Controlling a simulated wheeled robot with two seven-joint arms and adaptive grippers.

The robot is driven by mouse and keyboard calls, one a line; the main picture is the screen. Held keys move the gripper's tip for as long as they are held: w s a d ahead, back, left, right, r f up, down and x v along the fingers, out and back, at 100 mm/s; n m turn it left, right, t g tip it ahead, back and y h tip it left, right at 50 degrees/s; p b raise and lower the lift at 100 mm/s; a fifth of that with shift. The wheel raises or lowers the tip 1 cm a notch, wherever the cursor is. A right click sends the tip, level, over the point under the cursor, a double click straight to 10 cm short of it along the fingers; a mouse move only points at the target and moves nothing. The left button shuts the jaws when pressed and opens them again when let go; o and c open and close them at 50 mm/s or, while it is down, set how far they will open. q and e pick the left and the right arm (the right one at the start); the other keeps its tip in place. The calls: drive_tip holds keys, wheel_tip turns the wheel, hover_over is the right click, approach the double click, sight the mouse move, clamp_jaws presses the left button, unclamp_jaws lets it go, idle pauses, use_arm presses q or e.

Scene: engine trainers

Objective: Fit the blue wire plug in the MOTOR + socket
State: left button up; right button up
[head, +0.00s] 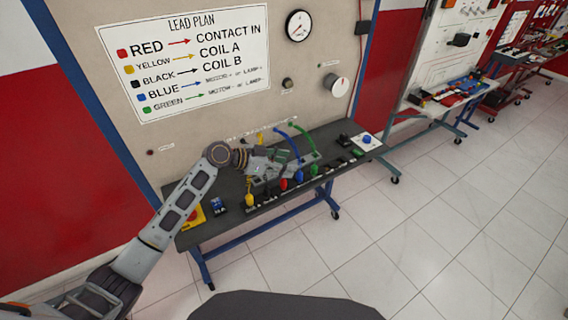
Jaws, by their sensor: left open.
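The blue wire (291,143) arcs over the dark bench, from its back edge down towards the front. At its front end is the blue plug (300,175), in the row of coloured plugs along the front of the bench. I cannot tell whether it stands in a socket or a holder. The MOTOR + socket cannot be made out; the small labels are unreadable at this size. My left gripper (283,164) is open over the bench, just left of the blue wire and behind the plug row. It appears empty. My right gripper is out of view.
A lead plan board (188,58) hangs behind. A blue knob (367,139) is at the bench's right end. Open tiled floor (430,220) lies in front.

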use_arm(q)
drive_tip(key=shift+a, duration=0.15)
drive_tip(key=v, duration=1.1)
drive_tip(key=shift+s+a+r, duration=0.2)
drive_tip(key=shift+a, duration=0.05)
drive_tip(key=shift+a, duration=0.1)
idle(1.6)
